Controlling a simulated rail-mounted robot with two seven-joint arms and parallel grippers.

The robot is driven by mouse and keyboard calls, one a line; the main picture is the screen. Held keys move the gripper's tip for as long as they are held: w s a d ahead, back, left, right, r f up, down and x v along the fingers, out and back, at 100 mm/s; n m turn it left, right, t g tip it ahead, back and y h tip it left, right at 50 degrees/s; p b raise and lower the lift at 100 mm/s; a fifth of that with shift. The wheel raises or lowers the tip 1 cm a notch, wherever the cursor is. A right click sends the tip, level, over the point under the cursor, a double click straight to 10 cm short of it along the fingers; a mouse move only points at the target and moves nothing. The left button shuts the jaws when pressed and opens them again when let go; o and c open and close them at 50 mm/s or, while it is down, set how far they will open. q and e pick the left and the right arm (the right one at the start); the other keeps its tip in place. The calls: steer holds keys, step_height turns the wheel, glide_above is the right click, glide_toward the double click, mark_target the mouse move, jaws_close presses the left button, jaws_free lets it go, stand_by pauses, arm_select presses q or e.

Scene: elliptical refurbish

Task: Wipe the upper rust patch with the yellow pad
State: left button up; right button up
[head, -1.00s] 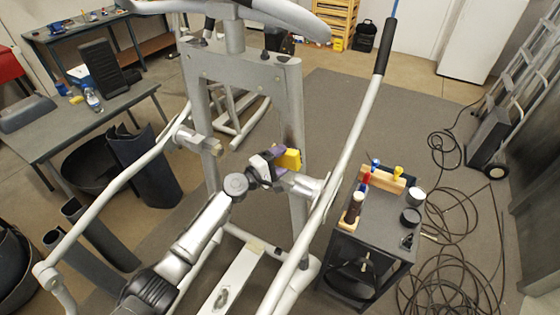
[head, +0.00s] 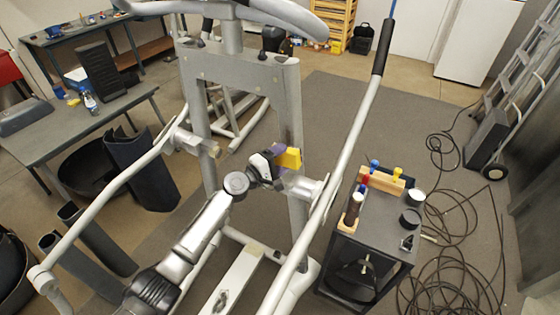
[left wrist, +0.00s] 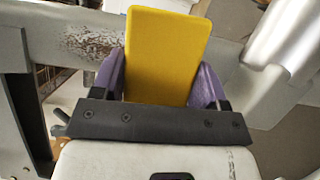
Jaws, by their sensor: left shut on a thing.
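The yellow pad (head: 289,158) is held between the purple fingers of my left gripper (head: 277,158), by the machine's right upright (head: 291,110). In the left wrist view the yellow pad (left wrist: 165,55) stands up between the two purple fingers of the left gripper (left wrist: 165,85), which are shut on it. A brown rust patch (left wrist: 95,42) shows on the pale post just left of the pad. I cannot tell whether the pad touches the post. Part of the patch may be hidden behind the pad. My right gripper is not in view.
The machine's long handle bar (head: 345,135) slants up just right of my left gripper. A dark cart (head: 375,230) with a wooden holder (head: 383,183) and jars stands to the right. Cables (head: 460,215) lie on the floor. A grey workbench (head: 95,120) stands at the left.

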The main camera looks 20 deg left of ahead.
mark_target(288, 122)
arm_select(q)
steer(key=shift+w+d, duration=0.1)
steer(key=shift+w, duration=0.25)
steer(key=shift+a+r+p, duration=0.2)
steer(key=shift+r+p, duration=0.95)
steer(key=shift+r, duration=0.75)
steer(key=shift+r, duration=0.15)
steer(key=shift+w+a+r+p, duration=0.1)
steer(key=shift+a+r+p, duration=0.05)
steer(key=shift+r+p, duration=0.75)
steer(key=shift+a+r+p, duration=0.1)
steer(key=shift+r+p, duration=0.55)
steer(key=shift+r, duration=0.3)
steer(key=shift+a+r+p, duration=0.15)
steer(key=shift+r+p, duration=1.2)
steer(key=shift+r, duration=0.35)
